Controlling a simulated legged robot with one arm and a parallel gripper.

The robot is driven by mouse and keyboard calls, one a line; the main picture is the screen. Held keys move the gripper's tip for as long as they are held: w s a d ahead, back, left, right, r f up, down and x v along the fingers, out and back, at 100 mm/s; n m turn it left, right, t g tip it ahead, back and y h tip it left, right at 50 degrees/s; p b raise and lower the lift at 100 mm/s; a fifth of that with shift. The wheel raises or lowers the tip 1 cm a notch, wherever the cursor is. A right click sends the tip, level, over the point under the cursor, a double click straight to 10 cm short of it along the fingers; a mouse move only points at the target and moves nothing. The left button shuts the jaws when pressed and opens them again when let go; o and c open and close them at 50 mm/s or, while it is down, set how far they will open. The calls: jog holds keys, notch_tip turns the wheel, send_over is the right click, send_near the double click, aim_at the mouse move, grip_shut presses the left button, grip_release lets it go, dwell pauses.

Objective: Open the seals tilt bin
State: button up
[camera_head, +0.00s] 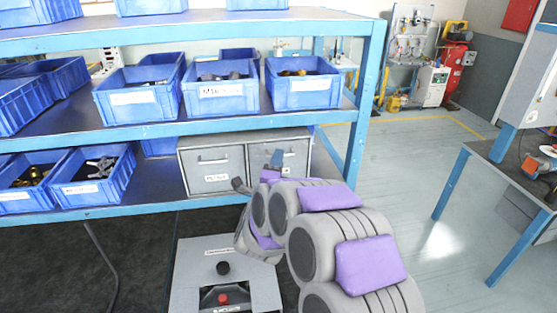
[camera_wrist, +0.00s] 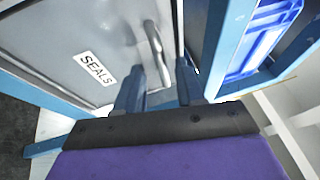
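The grey seals tilt bin (camera_head: 295,165) is the right one of two grey bins on the lower shelf, and its front looks shut. In the wrist view its front (camera_wrist: 60,40) carries a "SEALS" label (camera_wrist: 96,69) and a curved metal handle (camera_wrist: 155,45). My gripper (camera_head: 277,160) is in front of this bin in the head view and hides part of its front. In the wrist view, my gripper (camera_wrist: 162,75) has its dark fingers apart, with the handle's near end between them. I cannot tell whether either finger touches the handle.
Another grey tilt bin (camera_head: 212,165) stands directly left, with its own handle and label. Blue bins (camera_head: 93,188) fill the shelf farther left, and more stand above. A blue shelf post (camera_head: 365,100) rises to the right.

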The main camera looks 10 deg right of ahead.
jog(key=shift+w+d+r, duration=0.2)
jog(key=shift+w+d, duration=0.05)
jog(key=shift+w, duration=0.35)
jog(key=shift+c, duration=0.3)
grip_shut()
jog(key=shift+s+f, duration=0.1)
